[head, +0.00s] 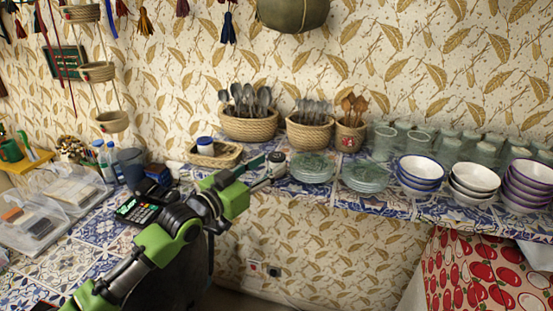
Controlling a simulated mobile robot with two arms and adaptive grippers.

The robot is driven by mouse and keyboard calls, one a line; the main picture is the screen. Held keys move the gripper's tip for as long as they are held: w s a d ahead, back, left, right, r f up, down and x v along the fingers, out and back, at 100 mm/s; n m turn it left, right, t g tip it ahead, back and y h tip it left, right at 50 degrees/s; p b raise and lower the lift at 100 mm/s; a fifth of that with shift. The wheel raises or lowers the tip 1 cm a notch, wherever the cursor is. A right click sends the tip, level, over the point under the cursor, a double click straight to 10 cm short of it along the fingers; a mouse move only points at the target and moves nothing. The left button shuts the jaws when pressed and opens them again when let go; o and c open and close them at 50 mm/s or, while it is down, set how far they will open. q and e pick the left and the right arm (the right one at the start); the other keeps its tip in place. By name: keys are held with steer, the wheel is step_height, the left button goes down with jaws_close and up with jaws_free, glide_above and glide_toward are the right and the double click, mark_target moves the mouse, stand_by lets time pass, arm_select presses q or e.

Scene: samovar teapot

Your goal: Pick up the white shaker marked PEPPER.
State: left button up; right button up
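A small pale shaker (277,168) with a grey top stands on the tiled counter, left of the stacked glass plates. It is small in the picture and I cannot read any marking on it. My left gripper (266,173) reaches in from the lower left and its tip is right at the shaker. The fingers overlap the shaker's left side, and I cannot tell whether they are closed on it. My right gripper is not in view.
Glass plates (312,168) stand just right of the shaker. Baskets of cutlery (249,128) are behind it. A wicker tray (222,160) with a blue-lidded white jar (205,146) is to the left. Bowls (420,171) and glasses fill the right side.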

arm_select(q)
steer(key=shift+x, duration=0.9)
steer(key=shift+a, duration=0.1)
steer(key=c, duration=0.9)
steer(key=shift+r, duration=0.1)
